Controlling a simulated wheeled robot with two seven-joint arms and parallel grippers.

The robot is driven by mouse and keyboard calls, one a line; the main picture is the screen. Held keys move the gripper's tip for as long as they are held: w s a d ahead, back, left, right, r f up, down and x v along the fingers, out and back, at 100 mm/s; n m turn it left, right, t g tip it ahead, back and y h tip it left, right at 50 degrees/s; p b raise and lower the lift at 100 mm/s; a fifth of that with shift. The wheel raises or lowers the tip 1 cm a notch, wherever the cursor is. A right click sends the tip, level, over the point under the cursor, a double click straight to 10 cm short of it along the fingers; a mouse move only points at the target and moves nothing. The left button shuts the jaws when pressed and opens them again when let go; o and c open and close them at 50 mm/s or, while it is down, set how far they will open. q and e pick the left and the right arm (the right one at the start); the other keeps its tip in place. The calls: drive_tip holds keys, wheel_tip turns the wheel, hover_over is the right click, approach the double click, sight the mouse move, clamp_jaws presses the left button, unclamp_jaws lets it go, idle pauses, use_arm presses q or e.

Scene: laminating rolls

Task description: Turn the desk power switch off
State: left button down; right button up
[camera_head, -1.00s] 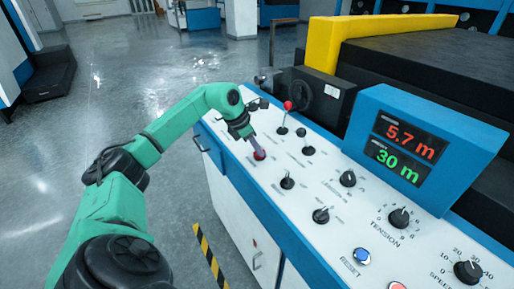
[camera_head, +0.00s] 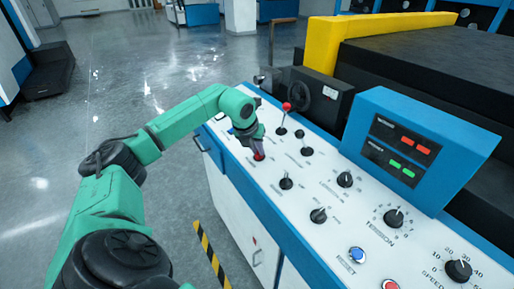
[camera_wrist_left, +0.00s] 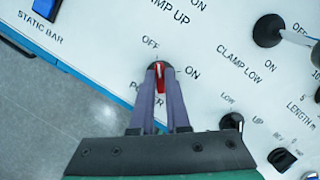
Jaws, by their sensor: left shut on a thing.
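The power switch (camera_wrist_left: 160,77) is a red knob on a dark round base in the left wrist view, with OFF printed at its upper left and ON at its right. In the head view its red part (camera_head: 259,157) shows just below my left gripper (camera_head: 257,149). My left gripper (camera_wrist_left: 160,72) is shut on the knob, one finger on each side. The fingers hide part of the base and of the POWER label. The display (camera_head: 402,148) shows red and green dashes. My right gripper is out of view.
A red-topped lever (camera_head: 286,107) and several black knobs, such as the tension knob (camera_head: 394,218), stand on the white panel near my left gripper. A blue static bar switch (camera_wrist_left: 46,8) lies at the upper left of the wrist view.

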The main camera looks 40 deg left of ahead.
use_arm(q)
drive_tip(key=shift+n, duration=0.6)
drive_tip(key=c, duration=0.9)
unclamp_jaws()
drive_tip(key=b+v, duration=0.1)
drive_tip(key=v, duration=1.3)
drive_tip(key=shift+d+r, duration=0.2)
drive_tip(key=shift+d, duration=0.05)
